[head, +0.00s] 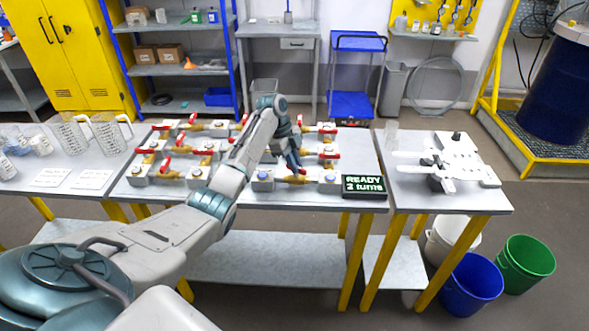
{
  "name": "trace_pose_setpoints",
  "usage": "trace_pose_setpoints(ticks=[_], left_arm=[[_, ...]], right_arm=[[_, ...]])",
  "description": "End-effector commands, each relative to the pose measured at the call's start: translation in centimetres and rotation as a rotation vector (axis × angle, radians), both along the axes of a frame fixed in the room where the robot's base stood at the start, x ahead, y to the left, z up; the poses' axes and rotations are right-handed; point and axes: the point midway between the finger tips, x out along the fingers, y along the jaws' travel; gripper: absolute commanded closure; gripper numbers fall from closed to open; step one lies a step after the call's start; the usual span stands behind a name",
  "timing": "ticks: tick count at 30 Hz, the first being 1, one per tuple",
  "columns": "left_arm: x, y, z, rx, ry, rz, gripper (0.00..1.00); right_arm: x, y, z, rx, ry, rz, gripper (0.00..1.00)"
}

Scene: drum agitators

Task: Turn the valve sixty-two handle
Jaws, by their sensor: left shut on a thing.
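My left arm reaches across the middle table, and its gripper (294,168) points down at a front-row valve (296,179). The gripper is shut on that valve's handle, which the fingers mostly hide. The valve has a brass-coloured body between two grey blocks with blue caps. Several similar valves with red handles (166,166) stand in rows to the left and behind. I cannot read any valve number, so I cannot tell which is sixty-two. A black sign (363,184) beside the held valve reads "READY 2 turns". My right gripper is not in view.
A white device (455,165) lies on the right table. Clear jugs (108,134) stand on the left table. Blue (470,288) and green (525,264) buckets stand on the floor at right. My forearm passes over the left valves.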

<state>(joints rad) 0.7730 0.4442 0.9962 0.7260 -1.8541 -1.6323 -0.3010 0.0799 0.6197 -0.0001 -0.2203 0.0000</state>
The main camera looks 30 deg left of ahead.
Motion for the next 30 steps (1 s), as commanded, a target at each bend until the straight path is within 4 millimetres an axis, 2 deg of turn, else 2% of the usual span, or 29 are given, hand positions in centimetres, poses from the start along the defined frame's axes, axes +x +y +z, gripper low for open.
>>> trace_pose_setpoints(ticks=[1,3,10,30], left_arm=[[0.2,0.0,-0.2,-0.001,-0.003,-0.042,1.0],[0.3,-0.1,-0.2,-0.002,-0.004,-0.11,1.0],[0.4,-0.1,0.1,-0.002,-0.003,-0.328,1.0],[0.6,-0.3,0.3,-0.001,-0.001,-0.92,1.0]], right_arm=[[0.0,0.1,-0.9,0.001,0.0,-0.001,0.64],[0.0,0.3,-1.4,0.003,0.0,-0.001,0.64],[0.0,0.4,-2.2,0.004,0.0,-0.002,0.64],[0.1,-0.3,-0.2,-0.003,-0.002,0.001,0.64]])
